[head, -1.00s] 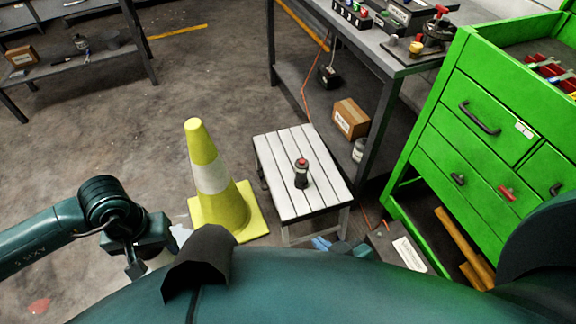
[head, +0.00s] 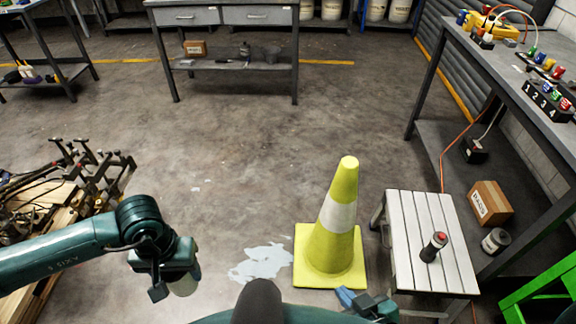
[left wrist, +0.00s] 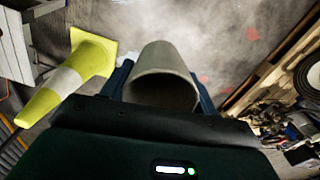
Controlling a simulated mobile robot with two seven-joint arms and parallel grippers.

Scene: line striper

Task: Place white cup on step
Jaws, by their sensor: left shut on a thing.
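My left gripper (head: 172,272) is at the lower left of the head view, out over the floor. It is shut on the white cup (head: 185,284), which shows only partly below the fingers. In the left wrist view the pale cup (left wrist: 165,58) sits between the two dark blue fingers (left wrist: 161,90), its open dark mouth facing the camera. The step (head: 410,235), a white slatted stool, stands at the right, well apart from the cup. My right gripper (head: 350,298) shows small at the bottom edge, left of the step; its fingers are unclear.
A dark bottle with a red cap (head: 433,247) stands on the step. A yellow and white cone (head: 338,218) stands between the cup and the step. A pale puddle (head: 262,262) lies left of the cone.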

